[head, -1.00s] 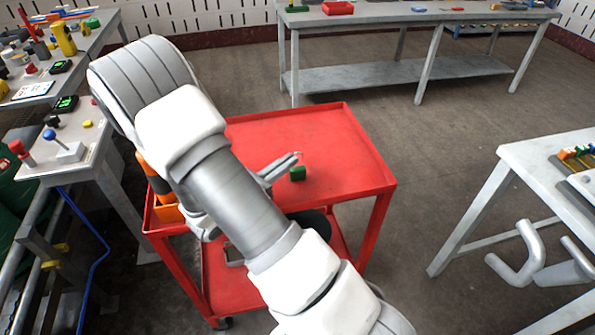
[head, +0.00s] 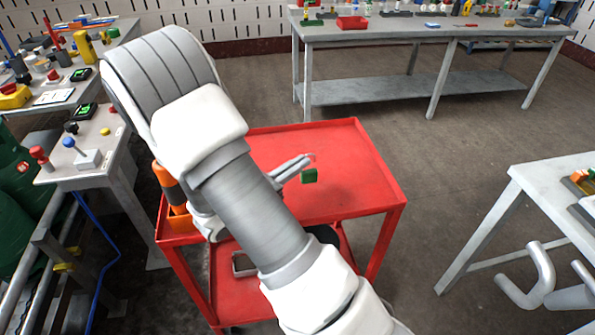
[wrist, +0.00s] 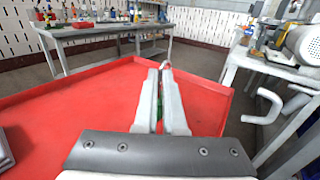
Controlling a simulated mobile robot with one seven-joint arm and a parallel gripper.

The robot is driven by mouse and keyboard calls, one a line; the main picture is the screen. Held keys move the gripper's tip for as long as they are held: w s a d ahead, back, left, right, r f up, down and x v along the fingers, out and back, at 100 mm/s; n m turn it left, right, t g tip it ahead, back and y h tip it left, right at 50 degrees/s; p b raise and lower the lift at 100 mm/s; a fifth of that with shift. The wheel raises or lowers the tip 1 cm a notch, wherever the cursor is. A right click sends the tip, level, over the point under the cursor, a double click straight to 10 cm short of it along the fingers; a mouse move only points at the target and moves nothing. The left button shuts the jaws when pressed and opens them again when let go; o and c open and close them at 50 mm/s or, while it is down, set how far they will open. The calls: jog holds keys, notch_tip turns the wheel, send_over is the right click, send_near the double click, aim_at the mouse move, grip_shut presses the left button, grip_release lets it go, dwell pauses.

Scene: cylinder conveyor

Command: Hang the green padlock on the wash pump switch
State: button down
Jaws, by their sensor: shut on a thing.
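The green padlock (head: 309,176) hangs at the tip of my gripper (head: 303,162), over the red cart's top. In the wrist view, my gripper (wrist: 162,68) has its two long fingers close together, shut on the padlock's pale shackle near the tips. Only a sliver of the green body (wrist: 160,108) shows between the fingers; the rest is hidden. I cannot identify the wash pump switch for certain; a control bench at the left carries a blue-knobbed lever (head: 69,143), a red-knobbed lever (head: 38,153) and buttons.
The red cart (head: 350,150) has a raised rim and an orange holder (head: 178,215) at its left corner. A grey bench (head: 420,35) stands at the back, another (head: 550,185) at the right. Blue hose and pipes run at lower left. Open floor lies between cart and benches.

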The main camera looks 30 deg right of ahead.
jog(key=s+d+r+p, duration=0.2)
jog(key=s+r+p, duration=0.5)
jog(key=s+p, duration=0.4)
jog(key=shift+p, duration=0.65)
